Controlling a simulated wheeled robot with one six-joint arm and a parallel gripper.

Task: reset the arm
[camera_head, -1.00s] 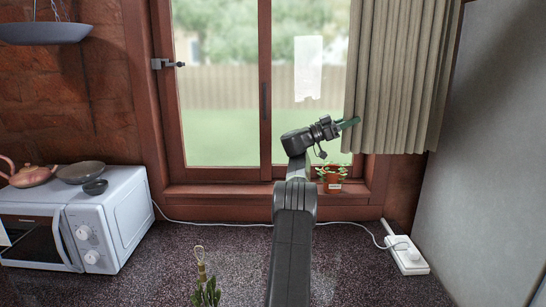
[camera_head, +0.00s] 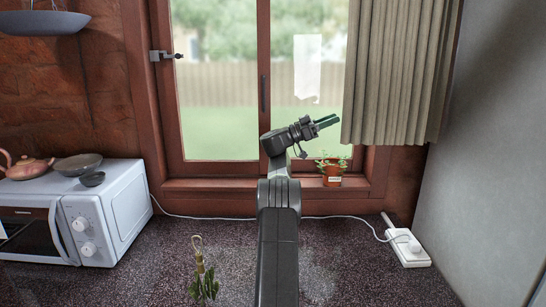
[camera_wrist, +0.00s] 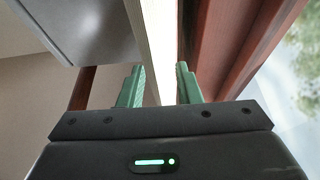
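My arm rises from the bottom middle of the head view and bends at the window. My gripper (camera_head: 327,122) points right, in front of the window glass and left of the curtain (camera_head: 398,75). In the wrist view my gripper (camera_wrist: 158,88) shows two green fingers held apart, with nothing gripped between them. A pale upright strip shows beyond the gap between the fingers.
A potted plant (camera_head: 333,180) stands on the sill below my gripper. A white microwave (camera_head: 125,205) with bowls and a teapot on top is at left. A power strip (camera_head: 408,250) lies at right.

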